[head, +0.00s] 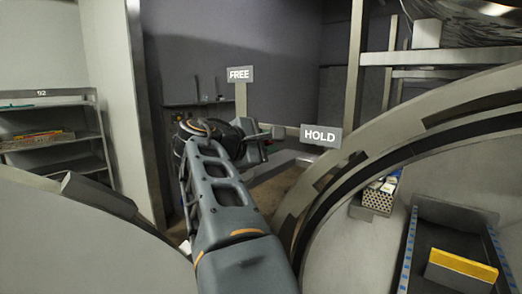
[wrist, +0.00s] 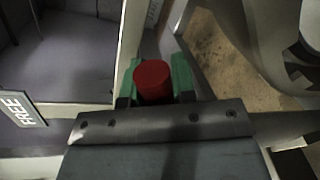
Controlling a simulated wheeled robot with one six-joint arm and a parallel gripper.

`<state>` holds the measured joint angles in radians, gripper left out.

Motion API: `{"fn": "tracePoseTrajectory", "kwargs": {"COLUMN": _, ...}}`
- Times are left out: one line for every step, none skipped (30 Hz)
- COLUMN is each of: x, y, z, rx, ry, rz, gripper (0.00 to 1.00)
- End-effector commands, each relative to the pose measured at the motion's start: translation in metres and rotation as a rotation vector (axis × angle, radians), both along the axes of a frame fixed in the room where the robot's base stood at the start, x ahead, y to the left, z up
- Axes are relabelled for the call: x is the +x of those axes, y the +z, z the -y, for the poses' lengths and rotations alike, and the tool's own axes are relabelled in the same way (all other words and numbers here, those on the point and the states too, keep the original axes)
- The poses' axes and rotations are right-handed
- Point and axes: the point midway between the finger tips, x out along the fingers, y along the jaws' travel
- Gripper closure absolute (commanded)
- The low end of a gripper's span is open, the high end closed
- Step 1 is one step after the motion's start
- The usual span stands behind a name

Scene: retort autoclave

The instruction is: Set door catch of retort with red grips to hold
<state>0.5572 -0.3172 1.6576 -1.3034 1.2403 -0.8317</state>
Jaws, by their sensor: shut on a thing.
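The red grip (wrist: 153,82) of the door catch stands in the middle of the wrist view. My gripper (wrist: 154,78) has its green fingers on both sides of it and is shut on it. In the head view my gripper (head: 264,146) is at the end of my arm, below and between the FREE sign (head: 240,75) and the HOLD sign (head: 320,136). The red grip is hidden in the head view, and the catch's exact setting cannot be told.
A large round retort rim (head: 345,165) curves close on the right of my arm. Beyond it lie a perforated container (head: 376,200) and a dark tray with a yellow block (head: 461,269). A shelf (head: 50,135) stands at the far left.

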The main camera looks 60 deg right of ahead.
Motion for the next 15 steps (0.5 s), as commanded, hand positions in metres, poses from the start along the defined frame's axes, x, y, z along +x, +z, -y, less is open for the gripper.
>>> {"fn": "tracePoseTrajectory", "kwargs": {"x": -0.003, "y": -0.009, "z": 0.0, "rx": -0.002, "ry": -0.002, "rz": 0.027, "gripper": 1.0}}
{"fn": "tracePoseTrajectory", "kwargs": {"x": -0.003, "y": -0.01, "z": 0.0, "rx": -0.004, "ry": -0.003, "rz": 0.044, "gripper": 1.0}}
{"fn": "tracePoseTrajectory", "kwargs": {"x": -0.004, "y": -0.012, "z": 0.0, "rx": -0.006, "ry": -0.002, "rz": 0.063, "gripper": 1.0}}
{"fn": "tracePoseTrajectory", "kwargs": {"x": -0.005, "y": -0.013, "z": 0.0, "rx": -0.006, "ry": -0.001, "rz": 0.078, "gripper": 1.0}}
{"fn": "tracePoseTrajectory", "kwargs": {"x": -0.006, "y": -0.014, "z": 0.0, "rx": -0.007, "ry": -0.001, "rz": 0.092, "gripper": 1.0}}
{"fn": "tracePoseTrajectory", "kwargs": {"x": -0.006, "y": -0.016, "z": 0.0, "rx": -0.008, "ry": -0.001, "rz": 0.108, "gripper": 1.0}}
{"fn": "tracePoseTrajectory", "kwargs": {"x": -0.007, "y": -0.017, "z": 0.0, "rx": -0.009, "ry": -0.001, "rz": 0.118, "gripper": 1.0}}
{"fn": "tracePoseTrajectory", "kwargs": {"x": -0.007, "y": -0.017, "z": 0.0, "rx": -0.009, "ry": -0.001, "rz": 0.127, "gripper": 1.0}}
{"fn": "tracePoseTrajectory", "kwargs": {"x": -0.008, "y": -0.018, "z": 0.0, "rx": -0.011, "ry": -0.001, "rz": 0.139, "gripper": 1.0}}
{"fn": "tracePoseTrajectory", "kwargs": {"x": -0.008, "y": -0.019, "z": -0.001, "rx": -0.011, "ry": -0.001, "rz": 0.146, "gripper": 1.0}}
{"fn": "tracePoseTrajectory", "kwargs": {"x": -0.008, "y": -0.019, "z": -0.001, "rx": -0.011, "ry": -0.001, "rz": 0.152, "gripper": 1.0}}
{"fn": "tracePoseTrajectory", "kwargs": {"x": -0.008, "y": -0.02, "z": -0.001, "rx": -0.012, "ry": -0.001, "rz": 0.159, "gripper": 1.0}}
{"fn": "tracePoseTrajectory", "kwargs": {"x": -0.008, "y": -0.02, "z": -0.001, "rx": -0.011, "ry": -0.001, "rz": 0.165, "gripper": 1.0}}
{"fn": "tracePoseTrajectory", "kwargs": {"x": -0.009, "y": -0.021, "z": -0.001, "rx": -0.012, "ry": -0.001, "rz": 0.169, "gripper": 1.0}}
{"fn": "tracePoseTrajectory", "kwargs": {"x": -0.009, "y": -0.021, "z": -0.001, "rx": -0.012, "ry": -0.001, "rz": 0.173, "gripper": 1.0}}
